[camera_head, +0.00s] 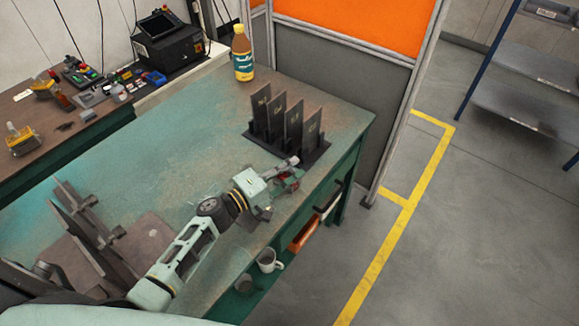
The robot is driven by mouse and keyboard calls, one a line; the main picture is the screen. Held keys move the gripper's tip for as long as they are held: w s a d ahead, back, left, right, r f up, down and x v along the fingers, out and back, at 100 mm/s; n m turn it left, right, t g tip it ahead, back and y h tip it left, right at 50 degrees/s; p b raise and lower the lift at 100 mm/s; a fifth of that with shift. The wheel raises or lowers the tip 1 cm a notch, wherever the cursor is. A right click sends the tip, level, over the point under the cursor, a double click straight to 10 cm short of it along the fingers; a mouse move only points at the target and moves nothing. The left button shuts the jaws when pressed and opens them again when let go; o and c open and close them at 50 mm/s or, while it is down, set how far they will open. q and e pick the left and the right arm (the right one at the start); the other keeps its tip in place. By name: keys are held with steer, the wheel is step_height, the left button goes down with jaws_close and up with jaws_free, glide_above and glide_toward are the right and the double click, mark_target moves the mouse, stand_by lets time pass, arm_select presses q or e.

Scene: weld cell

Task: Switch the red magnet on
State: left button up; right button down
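My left arm reaches in from the lower left over the green workbench (170,165). My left gripper (284,184) is at the bench's right edge, just in front of the black rack. My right gripper is not in view.
A rack of upright black plates (285,125) stands behind the gripper. A bottle (242,54) is at the back edge. Dark metal plates (85,222) stand at the lower left. A white mug (268,260) sits on a lower shelf. Floor to the right is clear.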

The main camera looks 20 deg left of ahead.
arm_select(q)
jaws_close()
steer(key=shift+s+d+f+y, duration=0.1)
steer(key=shift+y, duration=0.2)
steer(key=shift+f+n+t+y+b, duration=0.15)
steer(key=shift+n+t+y+b, duration=0.55)
steer(key=shift+n+y+b, duration=0.25)
steer(key=shift+n+t+y+b, duration=0.4)
steer(key=shift+n+y+b, duration=0.2)
steer(key=shift+y, duration=0.25)
steer(key=shift+n+y, duration=0.25)
steer(key=shift+y, duration=0.05)
steer(key=shift+r, duration=0.2)
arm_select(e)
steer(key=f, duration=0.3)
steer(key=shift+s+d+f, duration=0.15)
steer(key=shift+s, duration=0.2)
arm_select(q)
steer(key=shift+o, duration=1.7)
jaws_free()
